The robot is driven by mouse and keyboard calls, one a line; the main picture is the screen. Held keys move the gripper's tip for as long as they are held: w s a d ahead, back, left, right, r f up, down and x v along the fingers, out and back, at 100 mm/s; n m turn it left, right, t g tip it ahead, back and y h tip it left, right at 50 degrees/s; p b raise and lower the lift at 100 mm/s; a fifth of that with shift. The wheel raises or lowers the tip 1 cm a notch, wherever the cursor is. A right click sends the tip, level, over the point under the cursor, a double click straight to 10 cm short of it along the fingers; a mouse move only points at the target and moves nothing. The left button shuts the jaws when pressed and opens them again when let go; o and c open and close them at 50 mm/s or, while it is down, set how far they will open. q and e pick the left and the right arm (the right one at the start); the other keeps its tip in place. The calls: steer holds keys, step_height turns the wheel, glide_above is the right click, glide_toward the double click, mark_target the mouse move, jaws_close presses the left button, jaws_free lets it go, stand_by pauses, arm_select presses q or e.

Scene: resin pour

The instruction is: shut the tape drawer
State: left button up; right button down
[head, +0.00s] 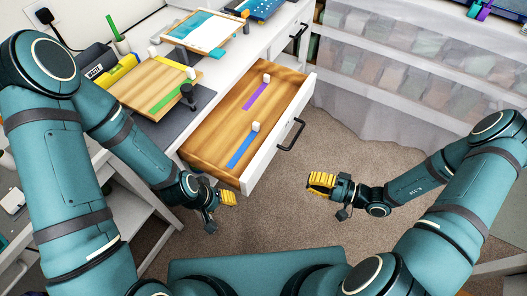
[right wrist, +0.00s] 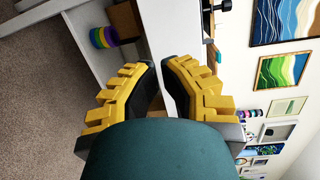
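The open drawer (head: 215,155) sticks out from the white desk toward the floor. It has a wooden inside, a white front and a dark bar handle (head: 291,134). In it lie a blue strip (head: 243,148) and a purple strip (head: 256,96), each with a small white block at its end. My right gripper (head: 320,183) is right of and nearer than the drawer front, apart from the handle. In the right wrist view its yellow fingers (right wrist: 159,66) have a narrow empty gap between them. My left gripper (head: 229,198) is just below the drawer's near corner; its finger gap is unclear.
On the desk are a wooden board with a green strip (head: 150,88), a dark mat (head: 172,122) and a clipboard (head: 205,30). Another drawer handle (head: 299,36) is farther back. Clear plastic drawers (head: 400,70) stand behind. Carpet (head: 345,150) right of the drawer is free.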

steer(key=w+d+t, duration=0.2)
arm_select(q)
steer(key=shift+a+f+b, duration=0.3)
steer(key=shift+f+b, duration=0.1)
steer(key=shift+f, duration=0.05)
arm_select(e)
glide_toward(271, 154)
steer(key=shift+m, duration=0.3)
steer(key=x, duration=0.8)
steer(key=shift+w+a+f, duration=0.1)
steer(key=shift+w+f, duration=0.05)
steer(key=shift+a, duration=0.1)
